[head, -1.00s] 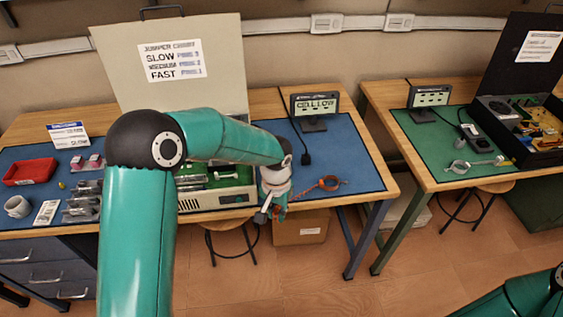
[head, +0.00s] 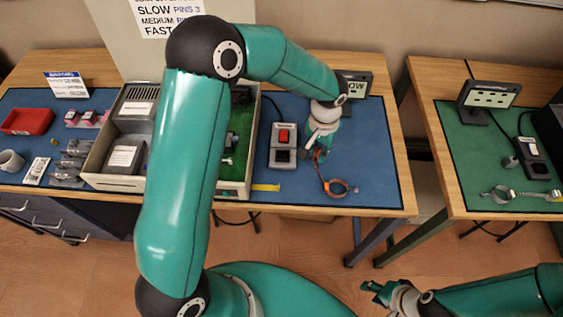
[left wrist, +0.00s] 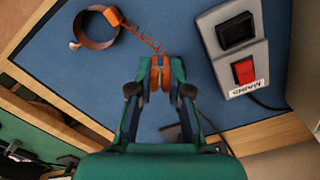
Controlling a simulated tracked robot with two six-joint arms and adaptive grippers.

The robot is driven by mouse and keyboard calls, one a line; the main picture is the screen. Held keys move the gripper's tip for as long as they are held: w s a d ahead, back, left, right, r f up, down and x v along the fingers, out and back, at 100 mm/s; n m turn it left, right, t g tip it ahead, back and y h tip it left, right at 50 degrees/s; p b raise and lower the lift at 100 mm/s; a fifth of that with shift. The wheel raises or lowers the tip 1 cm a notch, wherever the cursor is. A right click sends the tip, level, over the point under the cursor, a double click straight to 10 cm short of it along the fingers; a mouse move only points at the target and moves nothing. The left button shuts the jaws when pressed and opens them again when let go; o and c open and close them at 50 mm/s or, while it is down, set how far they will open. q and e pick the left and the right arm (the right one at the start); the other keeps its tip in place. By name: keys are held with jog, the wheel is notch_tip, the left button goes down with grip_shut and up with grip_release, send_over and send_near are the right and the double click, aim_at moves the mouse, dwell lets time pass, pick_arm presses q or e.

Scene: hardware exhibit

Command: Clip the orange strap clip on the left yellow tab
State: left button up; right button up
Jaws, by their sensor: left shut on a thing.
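The orange strap clip (left wrist: 160,75) is between the fingertips of my left gripper (left wrist: 161,72) in the left wrist view, and the gripper is shut on it. An orange coiled cord runs from the clip to a wrist strap loop (left wrist: 97,28), which lies on the blue mat. In the head view my left gripper (head: 319,155) is low over the mat, behind the strap loop (head: 338,188). The left yellow tab (head: 265,187) lies at the table's front edge, left of the gripper and apart from it. My right gripper (head: 376,291) is at the bottom, its jaws unclear.
A grey box with a red switch (head: 283,145) stands between the open case (head: 227,188) and my left gripper. It is also in the left wrist view (left wrist: 234,52).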

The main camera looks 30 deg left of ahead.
pick_arm(q)
jog(key=shift+s+a, duration=0.15)
jog(key=shift+a, duration=0.15)
